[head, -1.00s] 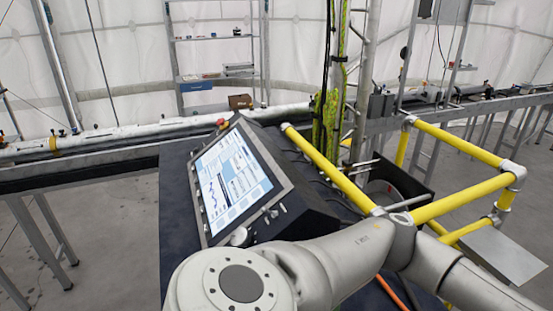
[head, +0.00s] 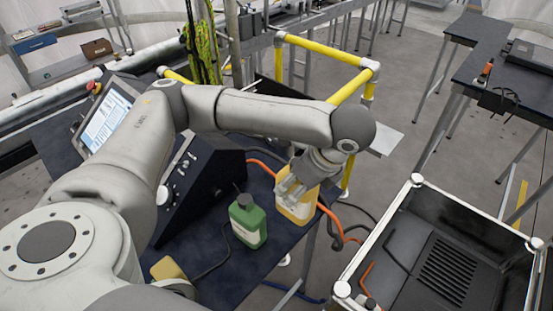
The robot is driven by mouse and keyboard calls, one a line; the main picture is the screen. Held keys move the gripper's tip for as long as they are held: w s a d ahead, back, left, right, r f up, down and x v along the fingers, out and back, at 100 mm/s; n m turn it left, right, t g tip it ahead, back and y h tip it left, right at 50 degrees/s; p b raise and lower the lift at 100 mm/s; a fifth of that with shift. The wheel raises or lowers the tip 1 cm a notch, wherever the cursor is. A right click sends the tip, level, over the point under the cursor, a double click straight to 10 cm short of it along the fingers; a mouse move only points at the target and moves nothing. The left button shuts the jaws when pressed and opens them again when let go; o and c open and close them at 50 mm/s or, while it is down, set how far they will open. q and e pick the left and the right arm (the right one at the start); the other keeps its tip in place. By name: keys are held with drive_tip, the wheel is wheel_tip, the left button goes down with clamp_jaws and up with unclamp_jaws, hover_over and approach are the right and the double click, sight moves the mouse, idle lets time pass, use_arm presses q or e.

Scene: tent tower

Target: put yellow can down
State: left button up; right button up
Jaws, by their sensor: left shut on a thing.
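The yellow can (head: 299,208) is at the right end of the dark table (head: 262,273), near its edge. My left gripper (head: 292,190) is over the can's upper part and shut on it. The can looks upright; whether its base touches the table I cannot tell. The gripper hides part of its top. My right gripper does not show.
A green bottle (head: 248,222) stands on the table just left of the can. A control panel with a screen (head: 107,122) is behind. An orange hose (head: 262,167) passes by the can. A black open-topped case (head: 440,250) stands at right. Yellow rails (head: 318,48) are behind.

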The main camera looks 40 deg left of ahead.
use_arm(q)
drive_tip(key=w+a+f+p, duration=0.2)
drive_tip(key=w+a+f, duration=0.6)
drive_tip(key=f, duration=0.4)
drive_tip(key=shift+w+p, duration=0.3)
drive_tip(key=shift+w, duration=0.05)
drive_tip(key=o, duration=1.5)
drive_tip(key=shift+s+f, duration=0.1)
